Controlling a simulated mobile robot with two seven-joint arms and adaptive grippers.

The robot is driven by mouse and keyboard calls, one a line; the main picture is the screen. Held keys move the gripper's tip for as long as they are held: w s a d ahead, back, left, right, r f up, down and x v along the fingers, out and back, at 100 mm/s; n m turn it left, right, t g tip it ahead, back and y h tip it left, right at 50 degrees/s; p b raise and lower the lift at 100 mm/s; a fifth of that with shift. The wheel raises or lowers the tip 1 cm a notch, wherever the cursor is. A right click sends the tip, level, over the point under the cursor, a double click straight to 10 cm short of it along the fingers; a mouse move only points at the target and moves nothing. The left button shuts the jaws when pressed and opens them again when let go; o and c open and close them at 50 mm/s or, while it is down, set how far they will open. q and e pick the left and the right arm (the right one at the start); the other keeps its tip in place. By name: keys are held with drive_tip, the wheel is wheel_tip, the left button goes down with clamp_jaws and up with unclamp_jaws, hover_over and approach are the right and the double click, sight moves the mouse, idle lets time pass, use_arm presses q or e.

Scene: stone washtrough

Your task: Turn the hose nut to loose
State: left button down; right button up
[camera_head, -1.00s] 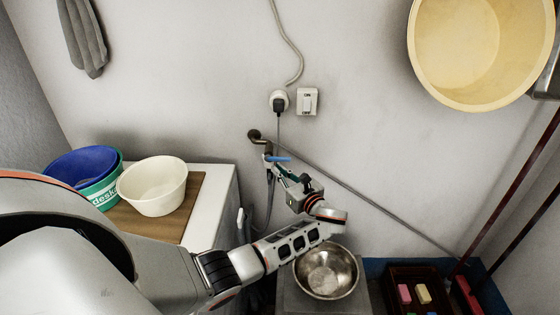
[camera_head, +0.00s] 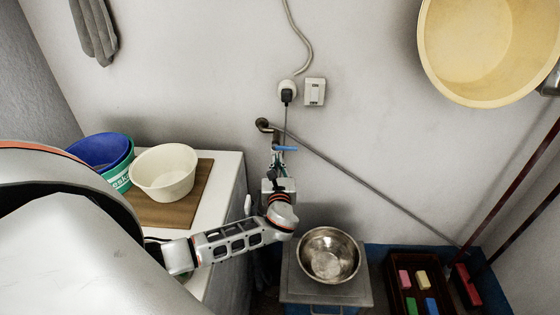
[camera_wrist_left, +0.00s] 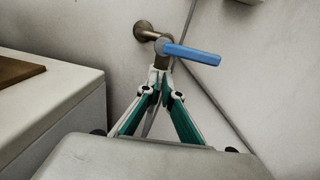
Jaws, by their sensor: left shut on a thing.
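The tap (camera_head: 275,138) comes out of the wall and has a blue lever handle (camera_head: 286,149). In the left wrist view, the blue handle (camera_wrist_left: 192,54) points right above my fingers. My left gripper (camera_head: 278,168) is just below the tap. In the left wrist view, my left gripper (camera_wrist_left: 160,84) has its green-and-white fingers converging at the tap's lower outlet, shut on the hose nut there. The fingertips mostly cover the nut, so its turned position cannot be told. A grey hose (camera_wrist_left: 151,118) hangs between the fingers. My right gripper is not in view.
A white counter (camera_head: 227,185) on the left holds a cream basin (camera_head: 164,172) and blue and green basins. A metal bowl (camera_head: 328,255) sits on a grey stand below right. A crate (camera_head: 397,290) with coloured blocks is further right. A yellow tub (camera_head: 485,50) hangs upper right.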

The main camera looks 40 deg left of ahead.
sight(274, 152)
use_arm(q)
drive_tip(key=a+m+t+h+b, duration=0.1)
drive_tip(key=h, duration=0.1)
drive_tip(key=m+t+h+b, duration=0.1)
drive_tip(key=m+h, duration=0.1)
drive_tip(key=s+a+m+t+h+b, duration=0.1)
drive_tip(key=m+h, duration=0.1)
drive_tip(key=h, duration=0.1)
drive_tip(key=shift+s+a, duration=0.1)
drive_tip(key=shift+a, duration=0.25)
drive_tip(key=shift+a+m+t+h, duration=0.1)
drive_tip(key=shift+m+t+h, duration=0.2)
drive_tip(key=shift+h, duration=0.1)
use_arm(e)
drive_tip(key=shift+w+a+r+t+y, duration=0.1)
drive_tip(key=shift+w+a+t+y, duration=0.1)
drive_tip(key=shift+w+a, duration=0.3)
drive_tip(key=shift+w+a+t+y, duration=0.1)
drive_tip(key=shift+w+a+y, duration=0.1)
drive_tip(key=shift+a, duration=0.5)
use_arm(q)
drive_tip(key=shift+r, duration=0.1)
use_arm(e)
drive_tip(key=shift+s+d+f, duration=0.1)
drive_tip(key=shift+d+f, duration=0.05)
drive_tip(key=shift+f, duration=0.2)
use_arm(q)
drive_tip(key=shift+h, duration=0.3)
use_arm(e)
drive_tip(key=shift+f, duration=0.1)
